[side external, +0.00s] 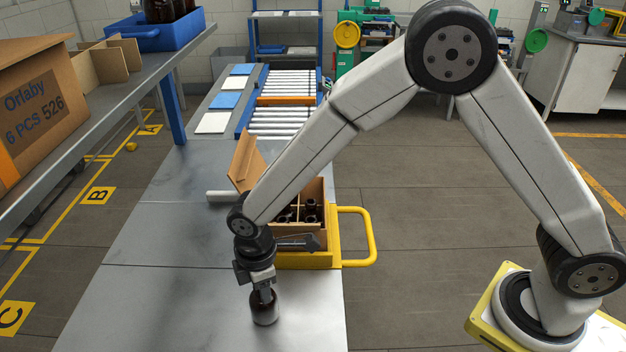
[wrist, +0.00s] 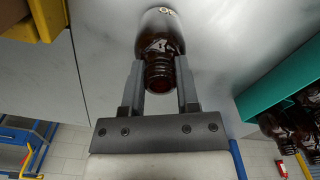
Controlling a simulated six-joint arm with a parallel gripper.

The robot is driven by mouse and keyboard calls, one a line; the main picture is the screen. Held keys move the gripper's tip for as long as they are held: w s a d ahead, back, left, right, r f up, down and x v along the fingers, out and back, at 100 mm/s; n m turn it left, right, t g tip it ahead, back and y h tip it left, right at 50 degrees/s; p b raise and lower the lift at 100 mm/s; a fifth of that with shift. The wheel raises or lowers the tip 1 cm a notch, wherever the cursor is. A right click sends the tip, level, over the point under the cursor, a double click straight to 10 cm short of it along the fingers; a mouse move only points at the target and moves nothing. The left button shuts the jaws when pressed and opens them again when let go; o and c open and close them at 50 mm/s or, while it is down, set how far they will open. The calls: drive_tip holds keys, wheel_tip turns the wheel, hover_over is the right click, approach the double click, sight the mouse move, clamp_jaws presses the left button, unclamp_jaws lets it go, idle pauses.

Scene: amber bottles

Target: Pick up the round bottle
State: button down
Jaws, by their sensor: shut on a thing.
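The round bottle (side external: 265,309) is dark amber glass and stands upright on the grey metal table near its front. In the wrist view the bottle (wrist: 162,38) shows its threaded open neck between the two fingers and part of a label on its body. My gripper (side external: 263,291) reaches down onto it from above. In the wrist view my gripper (wrist: 160,78) is shut on the bottle's neck, one finger on each side. The bottle's base appears to be at the table surface; I cannot tell whether it touches.
A cardboard box with dividers and dark bottles (side external: 311,211) sits in a yellow-handled carrier (side external: 305,260) just behind my gripper. A shelf (side external: 120,85) with an Orlaby carton (side external: 35,115) overhangs the left. The table (side external: 160,300) left of the bottle is clear. A teal bin (wrist: 262,97) holds more bottles.

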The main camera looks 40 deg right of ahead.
drive_tip(key=shift+r, duration=0.4)
drive_tip(key=s+d+r, duration=0.3)
drive_tip(key=s+r, duration=0.2)
drive_tip(key=s, duration=0.1)
drive_tip(key=s+d+r, duration=0.2)
drive_tip(key=s+r, duration=0.4)
drive_tip(key=shift+s+d+r, duration=0.3)
drive_tip(key=shift+s+d, duration=0.05)
drive_tip(key=shift+d, duration=0.05)
drive_tip(key=shift+r, duration=0.1)
idle(0.6)
